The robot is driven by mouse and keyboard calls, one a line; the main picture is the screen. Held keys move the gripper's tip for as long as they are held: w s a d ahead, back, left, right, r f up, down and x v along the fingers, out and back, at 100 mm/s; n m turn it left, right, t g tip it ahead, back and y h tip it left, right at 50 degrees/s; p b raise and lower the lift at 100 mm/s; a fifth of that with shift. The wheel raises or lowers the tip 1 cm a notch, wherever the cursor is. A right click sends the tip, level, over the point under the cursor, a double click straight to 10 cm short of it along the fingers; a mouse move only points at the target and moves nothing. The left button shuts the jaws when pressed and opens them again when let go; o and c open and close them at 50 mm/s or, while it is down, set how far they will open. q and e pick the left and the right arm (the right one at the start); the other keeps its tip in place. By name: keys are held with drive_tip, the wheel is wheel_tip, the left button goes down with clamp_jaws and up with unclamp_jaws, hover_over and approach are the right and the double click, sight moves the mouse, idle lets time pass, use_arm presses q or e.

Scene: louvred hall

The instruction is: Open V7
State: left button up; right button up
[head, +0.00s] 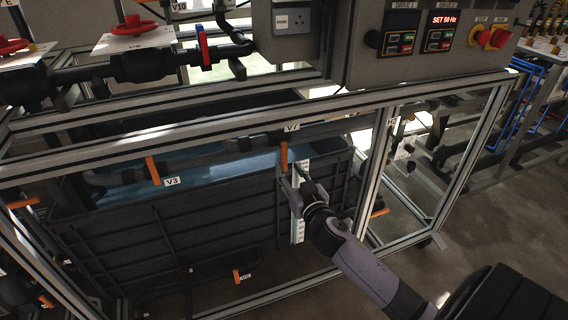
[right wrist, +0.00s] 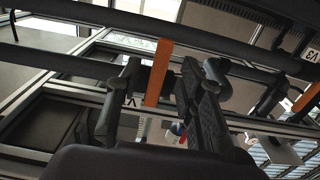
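The V7 label (head: 291,127) sits on a dark horizontal pipe above the tank. Just below it the orange V7 lever (head: 284,155) hangs straight down, across the pipe. My right gripper (head: 291,171) is at the lever's lower end, with its fingers pointing up towards it. In the right wrist view the lever (right wrist: 158,75) shows between the two spread fingers of the right gripper (right wrist: 161,82), with gaps on both sides. The gripper looks open, and I cannot tell whether a finger touches the lever. My left gripper is not in view.
A black tank (head: 120,225) with blue water stands inside an aluminium frame (head: 250,105). The orange V3 lever (head: 153,170) is further left on the pipe. A control panel (head: 430,40) hangs above. A white scale strip (head: 298,225) is behind my right gripper.

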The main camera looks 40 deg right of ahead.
sight(285, 164)
drive_tip(key=x, duration=0.2)
drive_tip(key=shift+w, duration=0.35)
drive_tip(key=shift+f, duration=0.1)
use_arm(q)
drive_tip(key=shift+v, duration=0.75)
use_arm(e)
drive_tip(key=shift+x, duration=0.75)
drive_tip(key=c, duration=0.8)
clamp_jaws()
